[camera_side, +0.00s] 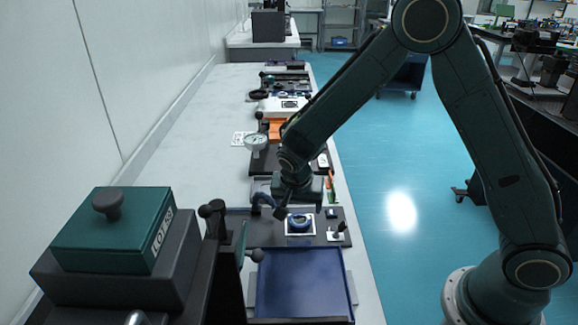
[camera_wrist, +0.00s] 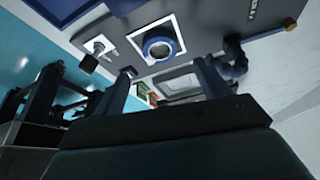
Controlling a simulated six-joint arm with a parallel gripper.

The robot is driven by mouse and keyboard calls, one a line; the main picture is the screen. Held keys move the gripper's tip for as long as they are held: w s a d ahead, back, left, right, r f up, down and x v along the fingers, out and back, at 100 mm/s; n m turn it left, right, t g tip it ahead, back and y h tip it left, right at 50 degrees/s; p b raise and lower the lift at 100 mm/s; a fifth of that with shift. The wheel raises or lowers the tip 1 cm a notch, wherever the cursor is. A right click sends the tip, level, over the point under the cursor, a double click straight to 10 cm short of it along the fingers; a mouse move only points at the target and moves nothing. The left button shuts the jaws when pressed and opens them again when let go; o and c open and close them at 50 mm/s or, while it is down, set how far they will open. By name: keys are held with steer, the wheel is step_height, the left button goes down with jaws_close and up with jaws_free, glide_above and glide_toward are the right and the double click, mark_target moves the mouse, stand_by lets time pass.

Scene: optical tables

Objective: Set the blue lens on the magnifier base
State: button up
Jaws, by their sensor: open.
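The blue lens (camera_side: 299,222), a round blue ring with a pale centre, lies on a white square on a dark plate (camera_side: 262,238). It also shows in the wrist view (camera_wrist: 159,47), near the top middle. My gripper (camera_side: 298,209) is just above and behind the lens in the side view. Its two fingers are spread apart in the wrist view (camera_wrist: 163,72), with nothing between them, and the lens appears beyond their tips. A dark blue curved piece (camera_side: 262,200) stands on the plate left of the lens; I cannot tell whether it is the magnifier base.
A small fitting on a white patch (camera_side: 336,234) is right of the lens. A blue tray (camera_side: 300,280) lies in front of the plate. A green box (camera_side: 112,235) stands at the near left.

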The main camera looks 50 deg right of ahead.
steer(key=shift+v, duration=2.5)
steer(key=s+d+r+n+t+y, duration=0.1)
steer(key=s+d+r+n, duration=0.1)
steer(key=s+r, duration=0.4)
steer(key=s+d+r+n+y, duration=0.1)
steer(key=s+d+r+n, duration=0.2)
steer(key=r, duration=0.5)
steer(key=s+r+n+t, duration=0.1)
steer(key=s+r+n, duration=0.1)
steer(key=s, duration=0.6)
steer(key=s+r+n+t+y, duration=0.1)
steer(key=s+n, duration=0.3)
steer(key=s, duration=0.4)
steer(key=shift+a+r+y, duration=0.3)
steer(key=shift+r, duration=0.4)
